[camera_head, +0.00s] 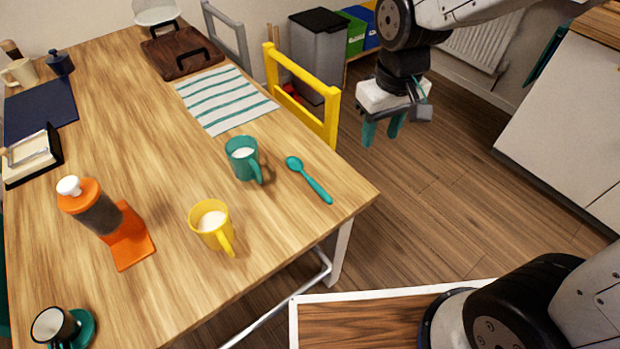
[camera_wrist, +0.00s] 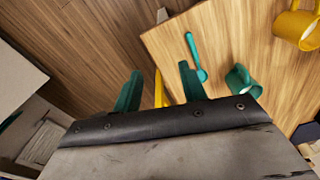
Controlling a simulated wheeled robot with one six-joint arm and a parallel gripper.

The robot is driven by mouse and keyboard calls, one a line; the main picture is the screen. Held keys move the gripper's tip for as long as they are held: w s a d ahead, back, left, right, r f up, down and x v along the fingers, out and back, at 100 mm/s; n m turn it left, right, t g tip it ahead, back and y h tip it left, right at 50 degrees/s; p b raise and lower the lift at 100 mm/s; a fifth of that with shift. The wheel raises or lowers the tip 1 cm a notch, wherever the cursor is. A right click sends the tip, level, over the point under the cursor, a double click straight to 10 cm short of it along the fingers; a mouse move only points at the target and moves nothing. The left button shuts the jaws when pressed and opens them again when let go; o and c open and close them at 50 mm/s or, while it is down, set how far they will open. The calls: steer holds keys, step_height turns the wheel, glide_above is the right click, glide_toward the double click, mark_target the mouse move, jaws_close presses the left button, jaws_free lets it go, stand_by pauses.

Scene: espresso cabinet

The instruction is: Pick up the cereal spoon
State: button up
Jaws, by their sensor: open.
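The teal spoon (camera_head: 310,181) lies flat on the wooden table near its right corner, bowl toward the back and handle toward the front edge. It also shows in the wrist view (camera_wrist: 194,54), above the right fingertip. My gripper (camera_head: 383,132) hangs past the table's right edge, over the floor, with its teal fingers pointing down. Its two fingers also show in the wrist view (camera_wrist: 160,88), apart and with nothing held between them.
A teal mug (camera_head: 242,160) stands close left of the spoon, and a yellow mug (camera_head: 212,226) stands in front of it. A yellow chair (camera_head: 308,110) is at the table's right side. A striped cloth (camera_head: 222,98) lies behind the mugs. An orange grinder-like item (camera_head: 132,240) stands left.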

mark_target(320, 188)
steer(key=w+a+f+n, duration=0.1)
steer(key=a+f, duration=0.2)
steer(key=f, duration=0.4)
steer(key=w+a+f, duration=0.1)
steer(key=a+f, duration=0.3)
steer(key=f, duration=0.3)
steer(key=w+a+f+n, duration=0.1)
steer(key=w+a+f, duration=0.1)
steer(key=f, duration=0.5)
steer(key=shift+a+f+n+g, duration=0.1)
steer(key=shift+a+n+g, duration=0.2)
steer(key=shift+a, duration=0.4)
jaws_close()
